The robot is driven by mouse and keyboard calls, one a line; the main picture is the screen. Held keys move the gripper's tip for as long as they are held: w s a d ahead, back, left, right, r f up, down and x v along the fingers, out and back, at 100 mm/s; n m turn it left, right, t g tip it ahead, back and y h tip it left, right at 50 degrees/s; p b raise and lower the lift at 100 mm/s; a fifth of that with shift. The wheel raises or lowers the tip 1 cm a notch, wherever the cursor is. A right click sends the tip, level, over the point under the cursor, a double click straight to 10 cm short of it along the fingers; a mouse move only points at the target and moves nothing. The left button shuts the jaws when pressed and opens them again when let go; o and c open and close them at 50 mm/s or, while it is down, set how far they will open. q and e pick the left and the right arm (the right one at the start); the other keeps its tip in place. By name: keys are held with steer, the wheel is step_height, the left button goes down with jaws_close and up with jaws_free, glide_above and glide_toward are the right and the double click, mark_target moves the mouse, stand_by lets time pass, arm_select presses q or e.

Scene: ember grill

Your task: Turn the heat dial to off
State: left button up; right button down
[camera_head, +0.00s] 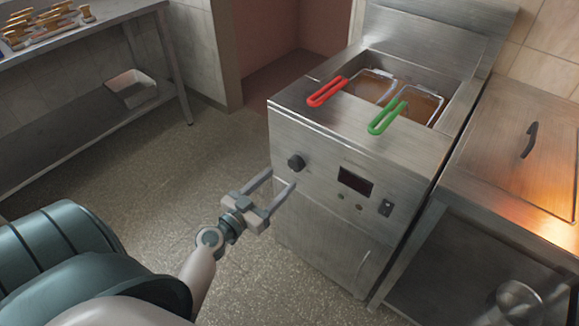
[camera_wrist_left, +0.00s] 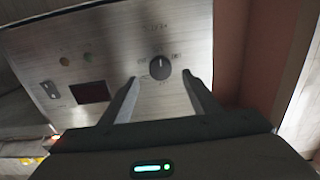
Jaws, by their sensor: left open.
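The heat dial (camera_head: 296,162) is a round black knob on the upper left of the fryer's steel front panel. In the left wrist view the dial (camera_wrist_left: 160,68) sits beyond and between my fingertips, with faint markings around it and a light pointer line on its face. I cannot read the markings. My left gripper (camera_head: 280,184) is open and empty, its fingers reaching toward the panel just below and left of the dial in the head view. The left gripper (camera_wrist_left: 162,84) shows no visible contact with the dial. My right gripper is not in view.
The fryer (camera_head: 330,215) has a dark display (camera_head: 355,181), small buttons and a switch (camera_head: 386,207). Red (camera_head: 327,91) and green (camera_head: 389,116) basket handles overhang its top. A lidded steel counter (camera_head: 520,150) stands right. A steel table (camera_head: 75,40) is at back left. Floor between is clear.

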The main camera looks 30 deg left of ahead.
mark_target(294, 167)
arm_select(q)
steer(key=shift+w+d+p, duration=0.15)
steer(key=shift+w+p, duration=0.25)
steer(key=shift+w, duration=1.15)
steer(key=shift+w+d+p, duration=0.1)
steer(key=shift+w+p, duration=0.3)
steer(key=shift+w, duration=1.1)
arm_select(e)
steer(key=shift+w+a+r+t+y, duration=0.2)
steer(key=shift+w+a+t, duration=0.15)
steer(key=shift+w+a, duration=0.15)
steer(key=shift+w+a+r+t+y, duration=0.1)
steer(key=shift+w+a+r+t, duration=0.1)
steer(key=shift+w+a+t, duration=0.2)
arm_select(q)
steer(key=c, duration=1.1)
steer(key=shift+o, duration=0.2)
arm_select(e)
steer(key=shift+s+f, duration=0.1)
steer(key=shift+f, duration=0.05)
